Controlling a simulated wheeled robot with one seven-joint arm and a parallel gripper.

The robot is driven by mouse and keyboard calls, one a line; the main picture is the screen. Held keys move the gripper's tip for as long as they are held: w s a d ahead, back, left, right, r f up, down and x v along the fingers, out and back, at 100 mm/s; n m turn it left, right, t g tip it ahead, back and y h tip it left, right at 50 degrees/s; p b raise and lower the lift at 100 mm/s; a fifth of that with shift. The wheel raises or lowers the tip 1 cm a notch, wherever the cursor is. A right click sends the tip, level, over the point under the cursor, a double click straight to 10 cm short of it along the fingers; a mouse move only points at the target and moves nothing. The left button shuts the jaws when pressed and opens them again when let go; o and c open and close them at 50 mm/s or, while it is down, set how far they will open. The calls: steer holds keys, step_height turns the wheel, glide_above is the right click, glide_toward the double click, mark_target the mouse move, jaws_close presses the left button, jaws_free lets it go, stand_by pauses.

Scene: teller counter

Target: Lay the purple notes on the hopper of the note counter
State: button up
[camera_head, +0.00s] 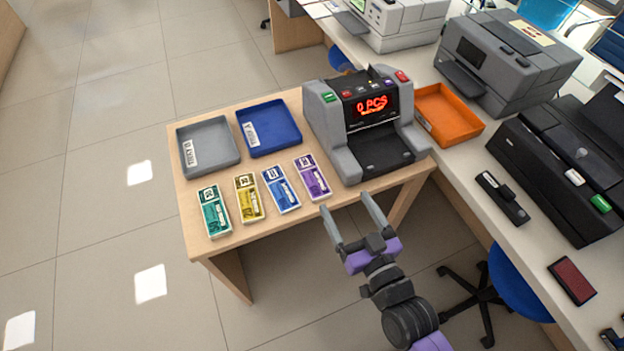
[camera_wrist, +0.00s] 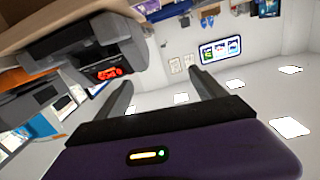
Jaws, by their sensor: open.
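The purple notes (camera_head: 312,177) lie flat on the wooden table (camera_head: 262,226), at the right end of a row of note bundles. The note counter (camera_head: 346,105) stands just right of them, with a red "0 PCS" display; it also shows upside down in the wrist view (camera_wrist: 75,50). The hopper is part of the counter, and I cannot tell exactly where it lies on the machine. My gripper (camera_head: 347,208) is open and empty, near the table's front edge, to the right of and nearer than the purple notes. Its fingers also show in the wrist view (camera_wrist: 160,90).
Green (camera_head: 214,211), yellow (camera_head: 249,198) and blue (camera_head: 281,189) notes lie left of the purple ones. A grey tray (camera_head: 208,164) and a blue tray (camera_head: 268,143) sit behind. An orange tray (camera_head: 458,127) and grey machines stand on the white counter at right.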

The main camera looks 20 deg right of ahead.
glide_toward(312, 175)
steer(key=shift+g, duration=0.3)
steer(key=r, duration=0.3)
steer(key=w+r, duration=0.1)
steer(key=r, duration=0.2)
steer(key=shift+w+d+r+b, duration=0.2)
steer(key=shift+w+r+b, duration=0.1)
steer(key=shift+b, duration=0.1)
steer(key=shift+w+f, duration=0.65)
steer(key=shift+f, duration=0.3)
steer(key=f, duration=0.1)
steer(key=f+g, duration=0.1)
steer(key=f, duration=0.1)
steer(key=shift+s+a+f+n, duration=0.15)
steer(key=shift+s+f+n, duration=0.15)
steer(key=shift+s+f, duration=0.1)
steer(key=shift+w, duration=0.45)
steer(key=w+b, duration=0.1)
steer(key=w, duration=0.2)
steer(key=w+f, duration=0.1)
steer(key=w, duration=0.3)
steer(key=shift+f+b, duration=0.2)
steer(key=shift+b, duration=0.15)
steer(key=c, duration=1.7)
steer(key=shift+r, duration=0.1)
